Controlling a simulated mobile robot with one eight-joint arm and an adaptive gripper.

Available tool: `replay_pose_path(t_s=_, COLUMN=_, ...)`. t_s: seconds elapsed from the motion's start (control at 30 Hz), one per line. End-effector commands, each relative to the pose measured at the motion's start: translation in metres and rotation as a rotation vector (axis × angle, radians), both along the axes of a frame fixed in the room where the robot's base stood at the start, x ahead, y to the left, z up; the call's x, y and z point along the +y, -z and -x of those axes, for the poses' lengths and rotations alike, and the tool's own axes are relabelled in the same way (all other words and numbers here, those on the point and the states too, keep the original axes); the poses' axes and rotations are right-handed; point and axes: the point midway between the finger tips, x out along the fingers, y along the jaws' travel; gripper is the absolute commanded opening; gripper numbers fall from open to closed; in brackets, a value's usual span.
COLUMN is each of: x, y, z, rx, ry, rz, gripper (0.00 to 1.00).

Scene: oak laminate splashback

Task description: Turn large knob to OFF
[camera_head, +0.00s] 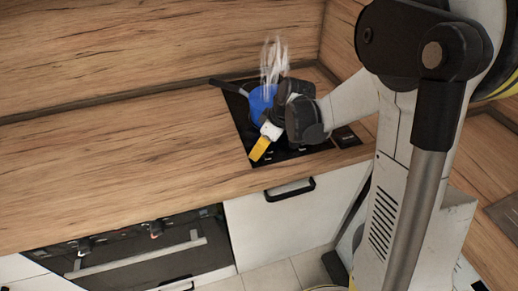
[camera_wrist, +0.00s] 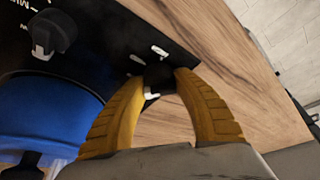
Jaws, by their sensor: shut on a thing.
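My gripper (camera_wrist: 161,78) has its two yellow fingers closed around a small black knob (camera_wrist: 158,72) at the cooktop's front edge, in the wrist view. White marks surround this knob, but I cannot read its label or setting. Another black knob (camera_wrist: 52,33) with a pale pointer sits farther left, beside partly cut-off lettering. Their relative sizes are hard to judge. In the head view my gripper (camera_head: 259,150) points down at the front of the black cooktop (camera_head: 243,112), and its fingers hide the held knob.
A steaming blue pot (camera_head: 262,98) stands on the cooktop right behind my gripper; it also shows in the wrist view (camera_wrist: 45,108). Wooden counter (camera_head: 120,150) lies clear to the left. An oven (camera_head: 140,250) and a white drawer (camera_head: 290,215) are below.

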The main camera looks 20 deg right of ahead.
Motion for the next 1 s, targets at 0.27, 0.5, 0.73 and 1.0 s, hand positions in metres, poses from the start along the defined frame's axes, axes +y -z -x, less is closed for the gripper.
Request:
replay_pose_path(t_s=0.27, x=-0.0005, y=0.0007, z=0.0002, rx=0.002, ry=-0.260, rz=0.001, gripper=0.05)
replay_pose_path(t_s=0.5, x=0.0000, y=0.0005, z=0.0002, rx=0.002, ry=-0.474, rz=0.001, gripper=0.05)
replay_pose_path(t_s=0.73, x=0.0001, y=0.0007, z=0.0005, rx=0.002, ry=-0.631, rz=0.001, gripper=0.05)
replay_pose_path(t_s=1.0, x=0.0002, y=0.0007, z=0.0008, rx=0.002, ry=-0.735, rz=0.002, gripper=0.05)
